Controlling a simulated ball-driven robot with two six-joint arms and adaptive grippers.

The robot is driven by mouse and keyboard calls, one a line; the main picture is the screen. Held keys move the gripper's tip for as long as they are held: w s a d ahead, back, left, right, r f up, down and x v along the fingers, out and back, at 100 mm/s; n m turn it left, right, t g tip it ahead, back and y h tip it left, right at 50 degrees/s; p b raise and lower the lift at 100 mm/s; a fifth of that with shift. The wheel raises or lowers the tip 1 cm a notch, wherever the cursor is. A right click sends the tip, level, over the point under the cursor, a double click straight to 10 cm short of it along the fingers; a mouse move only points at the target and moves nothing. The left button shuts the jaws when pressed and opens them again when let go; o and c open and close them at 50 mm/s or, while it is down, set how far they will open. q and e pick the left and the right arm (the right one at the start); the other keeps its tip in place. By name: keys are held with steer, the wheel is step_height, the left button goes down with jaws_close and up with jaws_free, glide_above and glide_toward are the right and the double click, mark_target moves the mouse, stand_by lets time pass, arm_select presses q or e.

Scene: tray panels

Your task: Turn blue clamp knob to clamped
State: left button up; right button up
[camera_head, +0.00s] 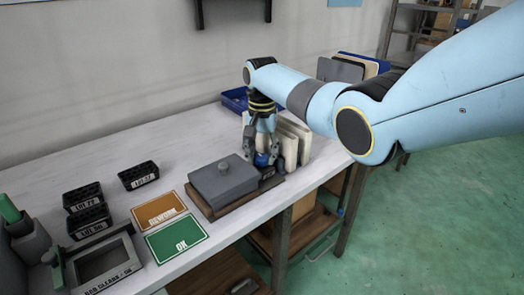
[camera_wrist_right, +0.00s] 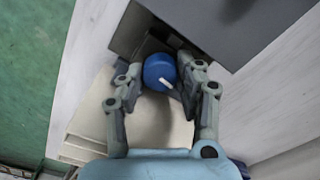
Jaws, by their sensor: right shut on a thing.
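The blue clamp knob (camera_wrist_right: 158,72) is round with a white pointer mark on its face. It sits beside a grey block on the brown base (camera_head: 207,209), and in the head view (camera_head: 262,159) only a little of it shows behind my fingers. My right gripper (camera_wrist_right: 163,78) comes down over the knob from above, with one finger on each side, and is shut on it. In the head view the right gripper (camera_head: 260,152) is at the right end of the base. The grey block (camera_head: 223,182) has a small knob on top. My left gripper is in neither view.
Upright cream panels (camera_head: 292,143) stand just right of the gripper. A blue bin (camera_head: 236,99) is behind. Orange REWORK (camera_head: 159,209) and green OK (camera_head: 176,240) cards lie left of the base. Black trays (camera_head: 138,175) and a grey frame (camera_head: 104,262) are further left.

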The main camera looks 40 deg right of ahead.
steer(key=m+p, duration=0.2)
steer(key=shift+r+m, duration=0.2)
steer(key=shift+m, duration=0.1)
steer(key=m+p, duration=0.1)
steer(key=m, duration=0.2)
steer(key=shift+m+p, duration=0.3)
steer(key=m+p, duration=0.1)
steer(key=m, duration=0.3)
steer(key=shift+w+f, duration=0.1)
steer(key=shift+m+p, duration=0.35)
steer(key=shift+m, duration=1.95)
steer(key=o, duration=0.9)
steer(key=shift+f, duration=0.1)
